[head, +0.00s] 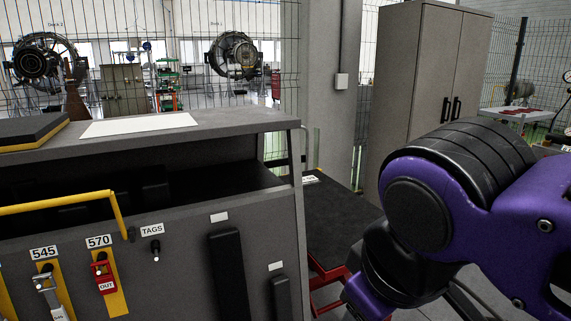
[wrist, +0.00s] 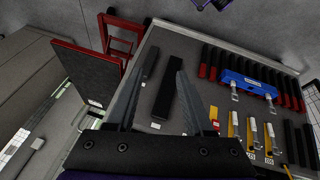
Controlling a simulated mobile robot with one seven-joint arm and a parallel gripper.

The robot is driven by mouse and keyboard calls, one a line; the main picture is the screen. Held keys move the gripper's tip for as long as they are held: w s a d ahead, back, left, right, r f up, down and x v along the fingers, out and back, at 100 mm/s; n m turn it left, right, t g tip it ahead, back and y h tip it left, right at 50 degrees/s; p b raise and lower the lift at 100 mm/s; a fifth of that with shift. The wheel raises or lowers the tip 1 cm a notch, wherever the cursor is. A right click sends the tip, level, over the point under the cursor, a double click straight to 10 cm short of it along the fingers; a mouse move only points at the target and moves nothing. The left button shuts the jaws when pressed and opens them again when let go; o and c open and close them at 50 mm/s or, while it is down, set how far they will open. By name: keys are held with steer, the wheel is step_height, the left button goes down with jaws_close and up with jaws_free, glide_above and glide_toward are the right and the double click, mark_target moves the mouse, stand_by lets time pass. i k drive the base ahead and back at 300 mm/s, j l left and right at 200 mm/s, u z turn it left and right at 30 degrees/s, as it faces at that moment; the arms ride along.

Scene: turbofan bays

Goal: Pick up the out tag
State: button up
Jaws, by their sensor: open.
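The out tag (head: 105,276) is a small red tag with a white OUT label. In the head view it hangs at the top of the yellow strip marked 570 (head: 117,297), on the grey cabinet's front. A small red piece (wrist: 215,120) right of my fingers in the wrist view may be the same tag, but I cannot tell for sure. My gripper (wrist: 160,68) is open, with nothing between its two dark fingers. It is apart from the cabinet front. The fingers are not visible in the head view.
A silver-coloured tag (head: 46,284) hangs under 545, left of the out tag. A peg (head: 156,247) sits under the TAGS label. A yellow handle bar (head: 60,203) and dark vertical bars (head: 228,275) are on the cabinet front. A blue holder (wrist: 248,82) shows in the wrist view.

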mark_target(106, 284)
steer(key=j+u, duration=0.1)
steer(key=j, duration=0.35)
steer(key=i+j+u, duration=0.1)
steer(key=j, duration=0.3)
steer(key=i+j+u, duration=0.1)
steer(key=j, duration=0.35)
steer(key=i+j+u, duration=0.1)
steer(key=j, duration=0.3)
steer(key=i, duration=0.05)
